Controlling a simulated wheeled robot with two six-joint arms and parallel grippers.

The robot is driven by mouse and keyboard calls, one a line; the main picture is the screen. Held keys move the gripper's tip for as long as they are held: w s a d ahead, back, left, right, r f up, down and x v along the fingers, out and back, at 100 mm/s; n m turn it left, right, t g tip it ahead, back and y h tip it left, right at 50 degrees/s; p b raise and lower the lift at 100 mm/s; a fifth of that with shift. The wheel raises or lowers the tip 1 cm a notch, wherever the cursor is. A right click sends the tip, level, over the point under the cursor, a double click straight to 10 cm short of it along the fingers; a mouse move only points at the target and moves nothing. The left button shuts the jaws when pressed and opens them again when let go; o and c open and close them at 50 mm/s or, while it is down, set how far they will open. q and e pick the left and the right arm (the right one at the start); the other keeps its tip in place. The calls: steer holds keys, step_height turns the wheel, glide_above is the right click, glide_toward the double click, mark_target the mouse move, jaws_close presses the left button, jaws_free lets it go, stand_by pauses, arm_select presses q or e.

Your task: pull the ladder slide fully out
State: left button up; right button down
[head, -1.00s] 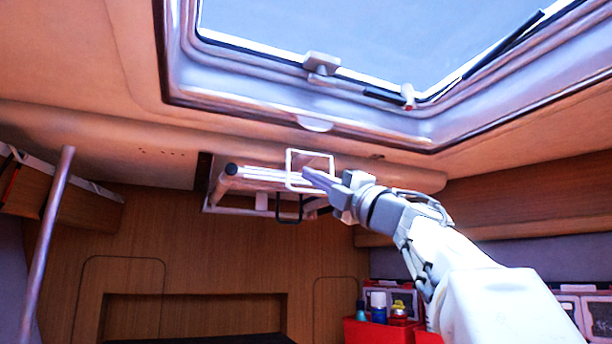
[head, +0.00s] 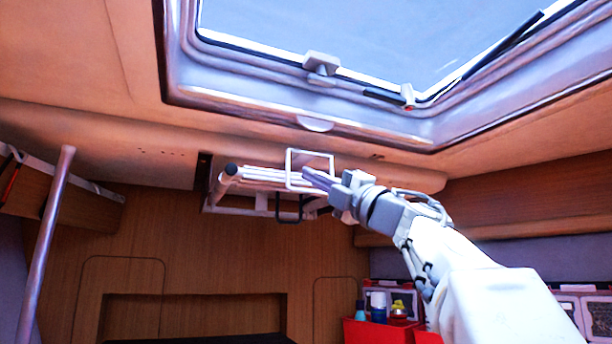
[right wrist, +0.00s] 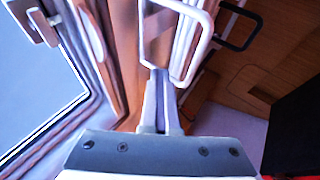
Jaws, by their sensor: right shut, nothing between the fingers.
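The ladder slide (head: 262,176) is a white folded ladder stowed under the ceiling behind the hatch. A white rectangular loop handle (head: 290,165) stands at its front, and a smaller black loop (head: 289,209) hangs below it. My right gripper (head: 308,176) is shut, with its fingertips at the lower part of the white loop. In the right wrist view the closed fingers (right wrist: 160,78) reach the lower end of the white loop (right wrist: 205,38); I cannot tell whether they pass through it or touch it. The black loop (right wrist: 243,45) is to the right there. My left gripper is not visible.
The open-looking roof hatch (head: 440,128) with its frame is above. A grey pole (head: 45,245) stands at the left. Red bins (head: 375,331) with bottles are low on the right. Wood panels (head: 220,250) form the back wall. The space below the ladder is clear.

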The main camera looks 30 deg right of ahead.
steer(key=c, duration=0.9)
jaws_free()
steer(key=shift+b+v, duration=3.25)
steer(key=shift+v, duration=1.95)
steer(key=shift+a, duration=0.1)
